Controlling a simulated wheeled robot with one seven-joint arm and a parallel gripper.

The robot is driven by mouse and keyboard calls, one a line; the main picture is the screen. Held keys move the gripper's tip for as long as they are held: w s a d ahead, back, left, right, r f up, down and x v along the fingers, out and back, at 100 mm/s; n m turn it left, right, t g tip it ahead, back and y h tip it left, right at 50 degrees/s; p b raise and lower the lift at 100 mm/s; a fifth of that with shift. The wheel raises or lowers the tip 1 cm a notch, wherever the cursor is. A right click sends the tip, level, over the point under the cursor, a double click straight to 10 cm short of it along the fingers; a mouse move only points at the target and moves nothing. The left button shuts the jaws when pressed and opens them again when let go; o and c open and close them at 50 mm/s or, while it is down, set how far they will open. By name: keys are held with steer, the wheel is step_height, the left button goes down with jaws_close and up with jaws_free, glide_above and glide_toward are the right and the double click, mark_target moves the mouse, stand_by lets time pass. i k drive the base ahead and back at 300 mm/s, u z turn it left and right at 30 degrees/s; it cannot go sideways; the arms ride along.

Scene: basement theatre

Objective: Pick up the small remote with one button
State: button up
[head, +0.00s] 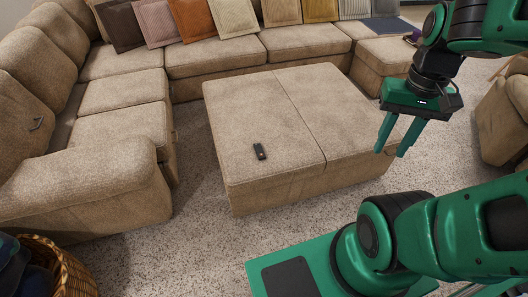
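A small dark remote (260,151) lies flat on top of the beige ottoman (305,110), on its left half near the front edge. A light spot shows on it, but its buttons are too small to make out. My green gripper (393,152) hangs to the right of the ottoman, pointing down. Its two fingers are apart with nothing between them. The gripper is well away from the remote.
A beige sectional sofa (125,90) wraps around the left and back, with several cushions (232,15) along it. A wicker basket (70,270) stands at the lower left. Speckled carpet (215,245) is clear in front of the ottoman.

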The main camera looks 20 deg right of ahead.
mark_target(257, 147)
steer(key=z, duration=0.1)
steer(key=i, duration=1)
steer(key=u, duration=0.05)
